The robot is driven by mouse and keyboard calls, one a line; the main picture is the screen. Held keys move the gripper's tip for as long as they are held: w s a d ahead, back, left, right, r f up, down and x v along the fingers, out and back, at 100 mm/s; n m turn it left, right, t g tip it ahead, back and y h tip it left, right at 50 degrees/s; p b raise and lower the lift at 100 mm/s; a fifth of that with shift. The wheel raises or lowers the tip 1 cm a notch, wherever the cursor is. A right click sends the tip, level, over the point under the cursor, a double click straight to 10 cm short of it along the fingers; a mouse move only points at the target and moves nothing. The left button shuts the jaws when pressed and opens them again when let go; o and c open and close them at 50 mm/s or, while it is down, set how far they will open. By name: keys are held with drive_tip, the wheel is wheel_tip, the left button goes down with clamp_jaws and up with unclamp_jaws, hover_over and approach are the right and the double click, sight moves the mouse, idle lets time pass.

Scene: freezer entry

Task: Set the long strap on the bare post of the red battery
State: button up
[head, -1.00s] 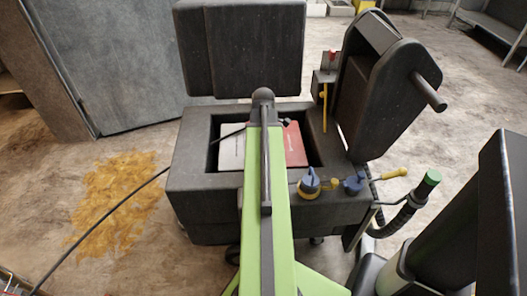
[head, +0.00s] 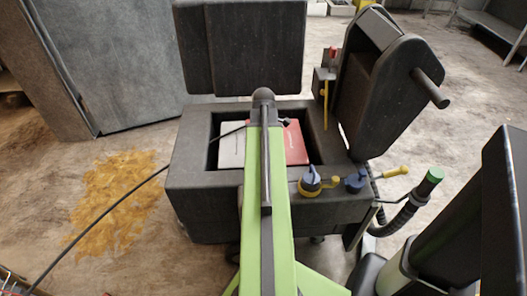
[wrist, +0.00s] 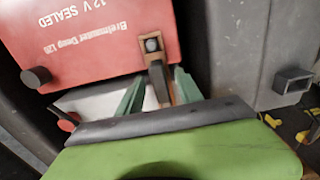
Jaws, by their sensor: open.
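The red battery (wrist: 95,40) fills the upper left of the wrist view, with a black cap (wrist: 36,77) at its left corner. The strap (wrist: 157,75), a narrow brownish bar, has its dark upper end at the battery's grey round post (wrist: 152,44); the post shows at that end, but I cannot tell if it is fully seated. My gripper (wrist: 160,74) is open, its green fingers on either side of the strap. The strap's lower end is hidden by my gripper. In the head view the red battery (head: 296,146) is partly behind my arm.
The white battery (head: 231,150) sits beside the red one in the dark tub (head: 200,185). It has a red cap (wrist: 67,122). Blue-yellow parts (head: 310,181) stand on the tub's front rim. The raised lid (head: 385,85) is at right. A black cable (head: 120,200) crosses the floor.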

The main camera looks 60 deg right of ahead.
wheel_tip(320, 180, up, 17)
drive_tip(key=p, duration=1.7)
drive_tip(key=shift+r, duration=0.2)
drive_tip(key=shift+w, duration=0.1)
